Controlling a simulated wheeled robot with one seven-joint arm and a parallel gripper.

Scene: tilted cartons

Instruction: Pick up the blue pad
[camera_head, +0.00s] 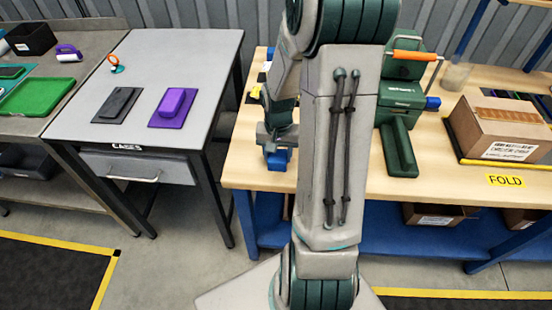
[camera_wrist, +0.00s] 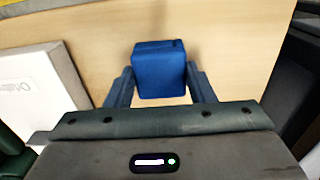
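The blue pad (camera_wrist: 160,72) is a small, solid blue block in the wrist view. It sits between the two dark blue fingers of my gripper (camera_wrist: 160,84), one on each side. My arm hides part of that area. Whether the pad touches the table is not clear.
The wooden table (camera_head: 455,180) also bears a green machine (camera_head: 402,105) with an orange handle and a cardboard carton (camera_head: 500,128) at right. A white box (camera_wrist: 40,85) is left of the gripper in the wrist view. A grey table (camera_head: 190,60) stands apart at left, with a purple pad (camera_head: 172,105).

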